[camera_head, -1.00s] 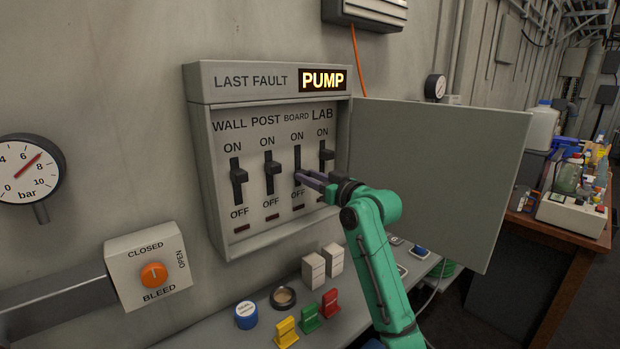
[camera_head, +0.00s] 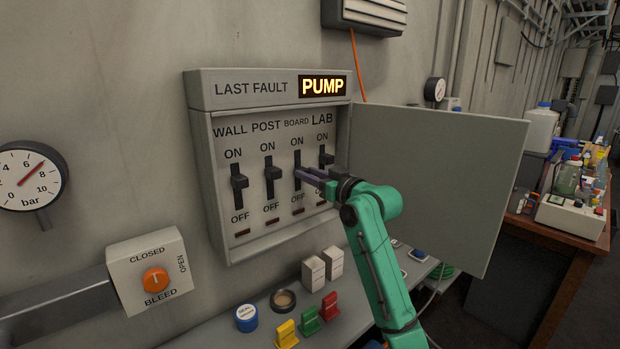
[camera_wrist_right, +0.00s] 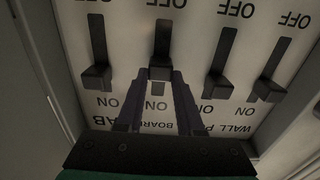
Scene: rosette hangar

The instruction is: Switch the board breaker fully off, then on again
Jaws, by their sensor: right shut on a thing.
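The board breaker is a black lever in a vertical slot (camera_head: 297,157), third from the left on the grey panel, ON above and OFF below. My right gripper (camera_head: 301,176) is shut on its lever, which the fingers mostly hide in the head view. In the right wrist view, upside down, the board lever (camera_wrist_right: 162,70) shows between the fingertips, a little nearer OFF than the neighbouring levers. Its exact position in the slot is hard to tell. The wall lever (camera_head: 239,181), post lever (camera_head: 272,173) and lab lever (camera_head: 327,159) stand beside it. My left gripper is out of view.
The open panel door (camera_head: 440,180) stands right of my right arm. A lit PUMP sign (camera_head: 323,86) tops the panel. An orange bleed knob (camera_head: 155,280) is at lower left.

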